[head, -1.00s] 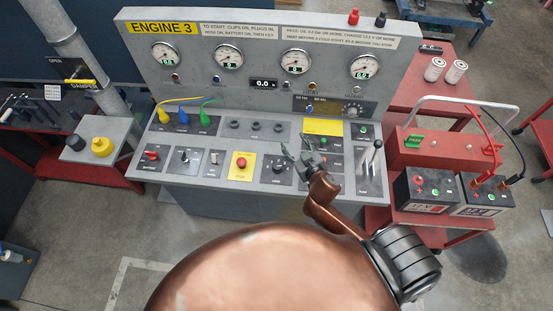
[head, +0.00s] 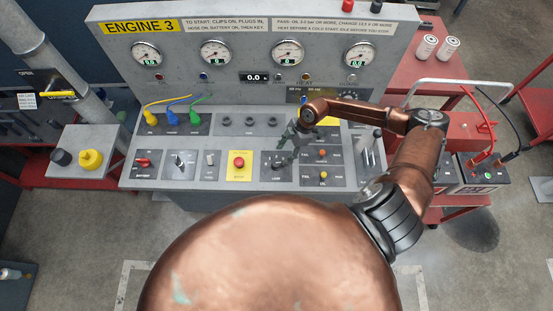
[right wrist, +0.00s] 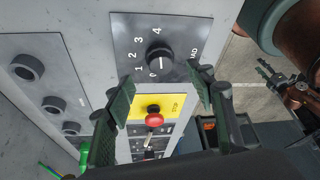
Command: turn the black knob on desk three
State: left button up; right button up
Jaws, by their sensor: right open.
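The black knob (head: 278,161) sits on a dark plate on the sloping top of the ENGINE 3 desk (head: 214,183). In the right wrist view the knob (right wrist: 160,57) is round with a white line on its face, and its plate reads LOAD with numbers 0 to 4. My right gripper (head: 289,142) is just above and behind the knob in the head view. In the right wrist view its green-padded fingers (right wrist: 164,88) are spread apart and empty, with the knob seen beyond the gap between them.
A red stop button on a yellow plate (head: 239,163) lies left of the knob. Small coloured buttons (head: 322,153) lie right of it. Three dark sockets (head: 249,122) are behind, and a lever (head: 376,138) stands at the right. Coloured plugs (head: 172,118) are at the left.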

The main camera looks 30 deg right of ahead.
aim_at(277, 163)
jog(key=p+x, duration=0.1)
jog(key=x, duration=0.6)
jog(key=shift+a+r, duration=0.1)
jog(key=shift+a, duration=0.05)
jog(key=shift+c, duration=0.3)
jog(key=c, duration=1.1)
